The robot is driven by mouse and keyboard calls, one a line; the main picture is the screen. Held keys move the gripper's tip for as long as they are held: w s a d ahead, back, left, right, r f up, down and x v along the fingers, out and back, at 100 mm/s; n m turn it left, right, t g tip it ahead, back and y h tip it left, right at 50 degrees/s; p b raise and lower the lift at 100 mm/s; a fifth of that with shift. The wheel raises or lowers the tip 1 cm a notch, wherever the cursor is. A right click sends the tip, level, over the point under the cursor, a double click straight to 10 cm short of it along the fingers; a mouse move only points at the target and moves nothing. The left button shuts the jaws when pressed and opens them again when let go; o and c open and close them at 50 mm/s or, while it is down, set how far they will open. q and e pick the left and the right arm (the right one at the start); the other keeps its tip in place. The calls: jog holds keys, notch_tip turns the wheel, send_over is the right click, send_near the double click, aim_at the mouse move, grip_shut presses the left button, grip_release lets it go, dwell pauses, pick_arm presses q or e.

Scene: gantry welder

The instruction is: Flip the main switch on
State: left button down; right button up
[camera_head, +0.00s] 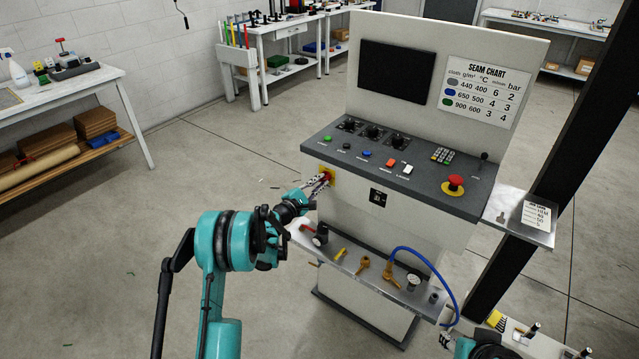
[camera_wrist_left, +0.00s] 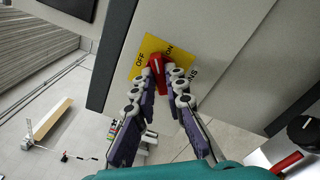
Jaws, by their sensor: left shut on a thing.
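The main switch is a red handle (camera_wrist_left: 158,75) on a yellow plate (camera_wrist_left: 147,62) on the front of the console, at its left end. The plate is lettered OFF on its left and ON on its right in the left wrist view, with the handle between the two words. In the head view the yellow plate (camera_head: 332,176) is partly covered by my gripper. My left gripper (camera_head: 325,180) is shut on the red handle, one finger on each side of it. A small part of my right gripper (camera_head: 445,341) shows at the bottom edge; its jaws are unclear.
The console's sloped panel (camera_head: 345,170) carries knobs, coloured buttons and a red emergency stop (camera_head: 453,184). Below is a shelf (camera_head: 345,265) with fittings, a red-handled valve and a blue hose (camera_head: 432,265). A dark post (camera_head: 560,170) stands at right. The floor at left is open.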

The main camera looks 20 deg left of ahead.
pick_arm(q)
jog(key=m, duration=0.3)
jog(key=shift+m, duration=0.3)
jog(key=shift+f+m, duration=0.1)
jog(key=shift+m, duration=1.8)
jog(key=c, duration=1.6)
grip_release()
jog(key=shift+o, duration=0.2)
jog(key=v, duration=1.2)
